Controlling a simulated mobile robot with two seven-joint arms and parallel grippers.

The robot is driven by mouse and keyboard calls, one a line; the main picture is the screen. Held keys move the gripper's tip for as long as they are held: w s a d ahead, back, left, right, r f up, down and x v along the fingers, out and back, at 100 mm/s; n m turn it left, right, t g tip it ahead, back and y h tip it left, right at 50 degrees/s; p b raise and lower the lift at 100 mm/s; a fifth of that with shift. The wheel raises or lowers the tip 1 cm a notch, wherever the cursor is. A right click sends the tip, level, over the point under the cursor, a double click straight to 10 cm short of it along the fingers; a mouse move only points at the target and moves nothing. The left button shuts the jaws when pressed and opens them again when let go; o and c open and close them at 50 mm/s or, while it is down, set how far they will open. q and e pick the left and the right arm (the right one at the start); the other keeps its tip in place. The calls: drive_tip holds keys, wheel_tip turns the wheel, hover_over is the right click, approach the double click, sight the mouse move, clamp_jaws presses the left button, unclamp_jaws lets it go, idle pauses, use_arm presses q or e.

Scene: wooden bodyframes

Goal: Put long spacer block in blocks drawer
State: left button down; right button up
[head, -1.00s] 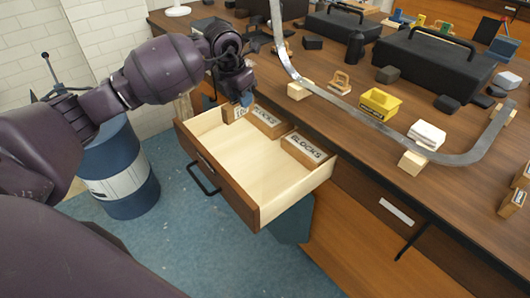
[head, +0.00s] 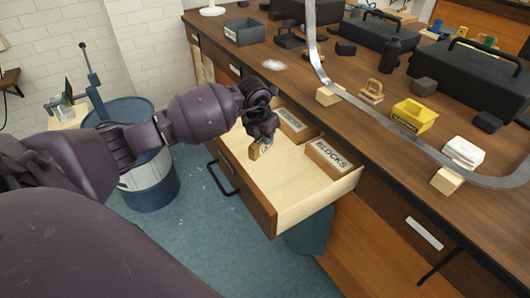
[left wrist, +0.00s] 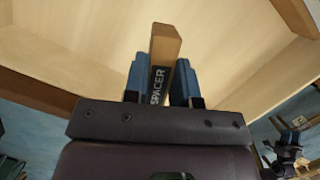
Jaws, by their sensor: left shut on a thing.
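The long spacer block (head: 255,151) is a small wooden block. Its dark SPACER label shows in the left wrist view (left wrist: 164,48). My left gripper (head: 266,143) is shut on it, with a blue finger on each side of the block in the left wrist view (left wrist: 158,80). The blocks drawer (head: 283,191) is pulled open, with a pale wooden floor. The gripper and block are over the drawer's left part; I cannot tell whether the block touches the floor.
Two wooden blocks labelled BLOCKS, one at the back (head: 292,123) and one at the right (head: 331,156), lie along the drawer's inner side. The drawer's middle is bare. A curved metal rail (head: 375,118) and a yellow bin (head: 413,116) stand on the bench (head: 300,75).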

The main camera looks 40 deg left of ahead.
use_arm(q)
drive_tip(key=shift+f, duration=0.45)
drive_tip(key=x, duration=0.3)
drive_tip(key=s+b+x, duration=0.1)
drive_tip(key=x, duration=0.1)
drive_tip(key=shift+s+f, duration=0.1)
drive_tip(key=shift+f, duration=0.45)
drive_tip(key=shift+r, duration=0.1)
drive_tip(key=c, duration=0.9)
unclamp_jaws()
drive_tip(key=shift+c, duration=0.2)
